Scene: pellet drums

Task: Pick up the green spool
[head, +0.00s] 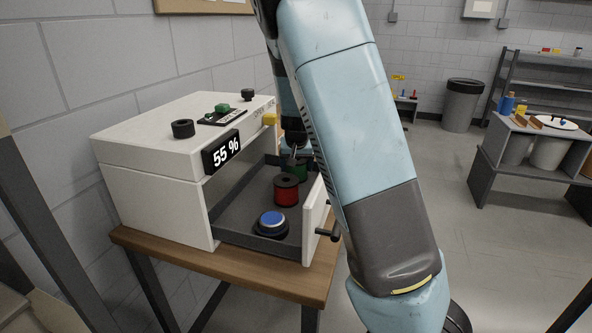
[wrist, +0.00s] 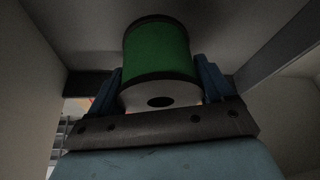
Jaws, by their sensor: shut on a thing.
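The green spool (wrist: 158,50) is between the two blue fingers of my gripper (wrist: 160,78) in the wrist view. Its green winding has dark rims, and a pale end with a dark hole faces the camera. In the head view, my gripper (head: 294,158) is inside the white cabinet's open bay, at the back. A bit of the green spool (head: 300,171) shows there, mostly hidden by the red spool and my arm. My gripper is shut on the green spool. I cannot tell whether it is off the floor of the bay.
A red spool (head: 286,190) and a blue-topped spool (head: 271,222) stand in the bay nearer the front.

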